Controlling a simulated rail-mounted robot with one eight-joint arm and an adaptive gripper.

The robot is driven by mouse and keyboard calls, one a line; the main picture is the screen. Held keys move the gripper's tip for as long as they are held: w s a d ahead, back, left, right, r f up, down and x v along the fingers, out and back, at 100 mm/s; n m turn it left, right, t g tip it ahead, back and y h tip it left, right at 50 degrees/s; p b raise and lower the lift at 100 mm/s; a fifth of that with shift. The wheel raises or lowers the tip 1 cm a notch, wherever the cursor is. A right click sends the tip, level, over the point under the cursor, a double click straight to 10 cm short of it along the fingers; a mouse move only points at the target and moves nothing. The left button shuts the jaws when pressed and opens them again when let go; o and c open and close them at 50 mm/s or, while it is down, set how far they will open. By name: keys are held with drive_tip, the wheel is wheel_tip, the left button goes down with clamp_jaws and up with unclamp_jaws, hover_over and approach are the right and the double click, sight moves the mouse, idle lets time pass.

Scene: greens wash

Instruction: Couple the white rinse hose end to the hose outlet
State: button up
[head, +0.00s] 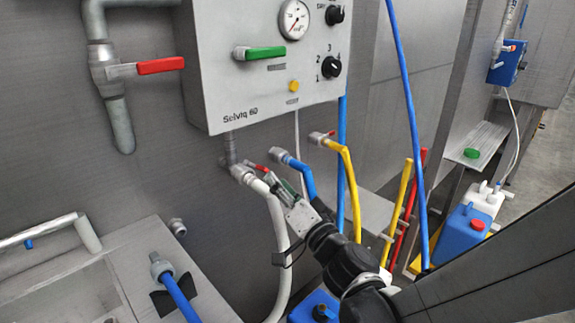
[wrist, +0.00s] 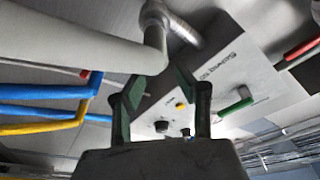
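The white rinse hose (head: 277,225) hangs in front of the wall. Its upper end bends in to a grey fitting (head: 240,172) on the hose outlet pipe (head: 230,148) under the control box. In the wrist view the white hose (wrist: 70,40) bends up to a grey collar (wrist: 154,14), and the two appear to meet; I cannot tell whether they are locked. My gripper (head: 270,185) is beside the hose end, at its right. In the wrist view its green-padded fingers (wrist: 160,85) stand apart with nothing clasped; the hose bend lies just beyond their tips.
A control box (head: 225,85) with a gauge and green handle (head: 262,53) is above. Blue (head: 303,175) and yellow (head: 347,175) hoses stand close right. A red-handled valve (head: 150,67) is at upper left; a steel basin (head: 130,260) is at lower left.

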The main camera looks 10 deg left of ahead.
drive_tip(key=shift+v, duration=2.15)
drive_tip(key=s+d+g+h+p, duration=0.2)
drive_tip(key=s+d+h, duration=0.2)
drive_tip(key=d, duration=0.6)
drive_tip(key=s+d+r+g+h+p, duration=0.1)
drive_tip(key=s+d+h, duration=0.4)
drive_tip(key=d, duration=0.6)
drive_tip(key=s+d+g+h+p, duration=0.3)
drive_tip(key=s+d+g+h, duration=0.1)
drive_tip(key=d, duration=0.6)
drive_tip(key=s+h, duration=0.1)
drive_tip(key=s, duration=0.1)
drive_tip(key=shift+s+d+p, duration=0.2)
drive_tip(key=shift+s+p, duration=0.1)
drive_tip(key=shift+o, duration=0.7)
drive_tip(key=shift+r, duration=0.2)
